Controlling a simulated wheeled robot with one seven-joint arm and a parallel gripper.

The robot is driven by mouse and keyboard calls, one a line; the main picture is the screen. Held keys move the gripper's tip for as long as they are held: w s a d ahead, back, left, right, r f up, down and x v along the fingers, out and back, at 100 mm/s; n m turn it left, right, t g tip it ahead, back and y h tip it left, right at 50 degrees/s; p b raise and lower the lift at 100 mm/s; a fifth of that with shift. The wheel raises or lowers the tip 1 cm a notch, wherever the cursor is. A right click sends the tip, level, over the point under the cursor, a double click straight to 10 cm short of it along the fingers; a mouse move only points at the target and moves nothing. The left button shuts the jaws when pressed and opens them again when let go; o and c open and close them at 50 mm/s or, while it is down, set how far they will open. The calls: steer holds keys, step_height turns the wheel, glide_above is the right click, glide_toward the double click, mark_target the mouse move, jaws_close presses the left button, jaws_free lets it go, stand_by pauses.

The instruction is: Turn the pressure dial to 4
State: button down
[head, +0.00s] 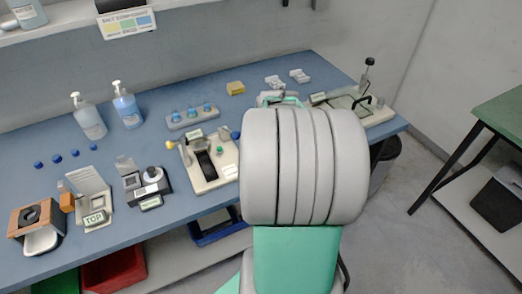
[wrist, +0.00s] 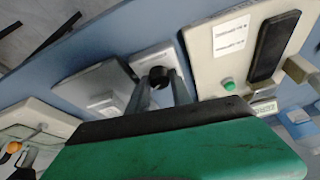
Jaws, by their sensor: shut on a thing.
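In the wrist view, a small dark round knob (wrist: 159,76), which looks like the pressure dial, stands on a pale plate (wrist: 152,58). My gripper (wrist: 161,82) is shut on it, with one grey finger on each side. No numbers or pointer on the dial can be read, so its setting cannot be told. In the head view my own arm covers the dial and the fingers.
A pale panel (wrist: 222,60) with a green button and black strip sits close right of the dial in the wrist view. A grey plate (wrist: 92,88) lies left.

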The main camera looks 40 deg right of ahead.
steer(key=c, duration=1.1)
jaws_free()
steer(key=shift+c, duration=0.2)
steer(key=v, duration=0.8)
steer(key=shift+b, duration=0.3)
steer(key=shift+f, duration=0.1)
